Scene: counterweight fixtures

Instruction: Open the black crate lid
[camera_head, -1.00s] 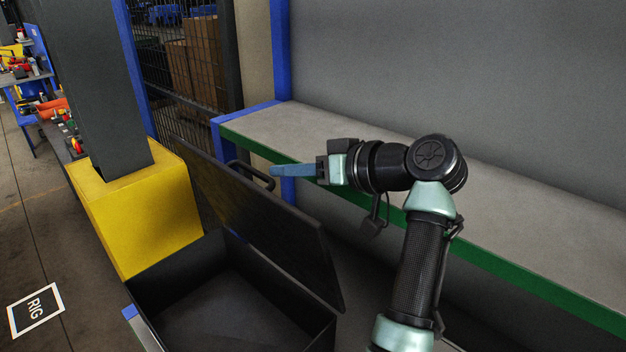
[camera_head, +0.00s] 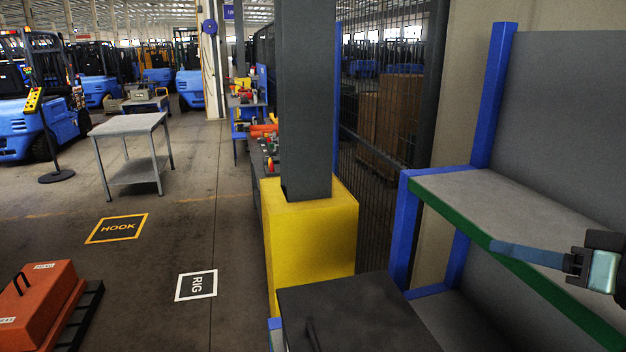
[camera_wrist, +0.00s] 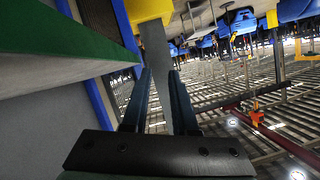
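The black crate lid (camera_head: 352,312) is at the bottom of the head view, cut off by the frame edge. It appears to lie flat over the crate, with a dark handle (camera_head: 312,334) on its left side. No crate interior shows. My gripper (camera_head: 496,247), with blue fingers, is at the right of the head view, by the green-edged shelf and well apart from the lid. In the wrist view my gripper (camera_wrist: 161,74) has its fingers apart with nothing between them. The lid is not visible in the wrist view.
A dark column on a yellow base (camera_head: 310,240) stands behind the crate. The green-edged shelf (camera_head: 520,210) with blue posts is at right. Open floor lies around the RIG (camera_head: 196,285) and HOOK (camera_head: 117,228) markings.

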